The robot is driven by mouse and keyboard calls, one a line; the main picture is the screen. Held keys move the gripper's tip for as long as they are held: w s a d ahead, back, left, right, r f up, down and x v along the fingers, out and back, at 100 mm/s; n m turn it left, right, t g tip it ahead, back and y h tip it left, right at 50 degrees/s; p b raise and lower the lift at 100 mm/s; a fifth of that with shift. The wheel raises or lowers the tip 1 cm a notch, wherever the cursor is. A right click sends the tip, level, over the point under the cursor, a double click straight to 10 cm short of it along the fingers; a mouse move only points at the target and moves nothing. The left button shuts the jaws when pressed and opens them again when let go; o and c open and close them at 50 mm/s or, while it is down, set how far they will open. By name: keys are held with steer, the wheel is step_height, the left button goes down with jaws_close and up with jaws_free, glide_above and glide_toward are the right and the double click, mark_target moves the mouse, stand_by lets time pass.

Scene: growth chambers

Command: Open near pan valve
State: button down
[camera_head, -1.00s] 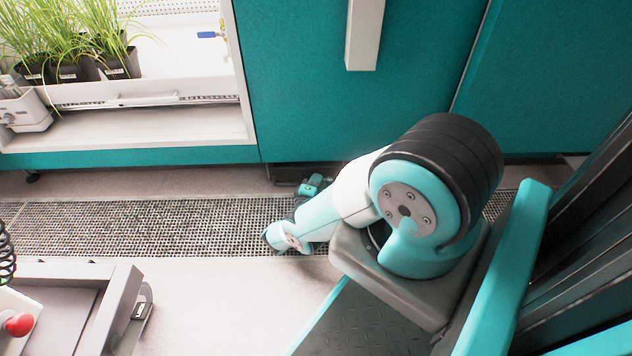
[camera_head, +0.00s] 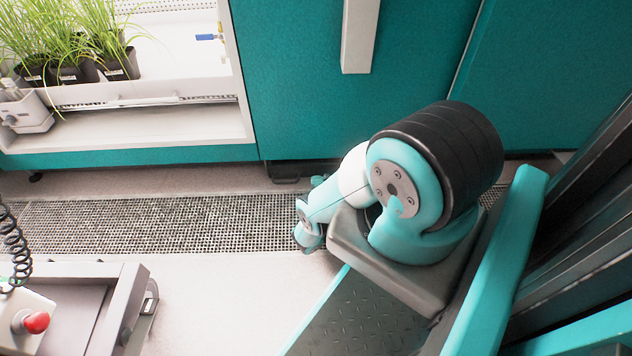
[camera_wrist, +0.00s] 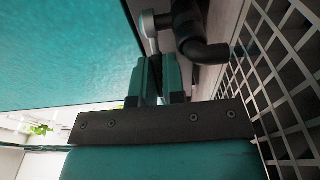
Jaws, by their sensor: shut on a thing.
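In the wrist view my gripper (camera_wrist: 153,66) points up the picture, its two teal fingers close together beneath the teal cabinet's lower edge. A light grey metal lever with a rounded end (camera_wrist: 149,25) runs down to the fingertips, and the fingers are shut on it. This looks like the pan valve's handle. A black pipe elbow (camera_wrist: 190,38) lies right beside it, on the right. The fingers hide the lever's lower end, so how far it is turned cannot be told. In the head view my arm hides the gripper tips and this valve.
The teal cabinet (camera_head: 300,90) stands close above the gripper. A floor grating (camera_head: 150,226) runs along its foot. A cart (camera_head: 85,300) with a red button (camera_head: 36,322) is at lower left. Potted grass (camera_head: 75,45) and a blue-handled tap (camera_head: 207,37) are in the open chamber.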

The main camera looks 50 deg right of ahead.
steer(key=shift+a, duration=0.1)
stand_by(0.3)
steer(key=c, duration=1.2)
jaws_free()
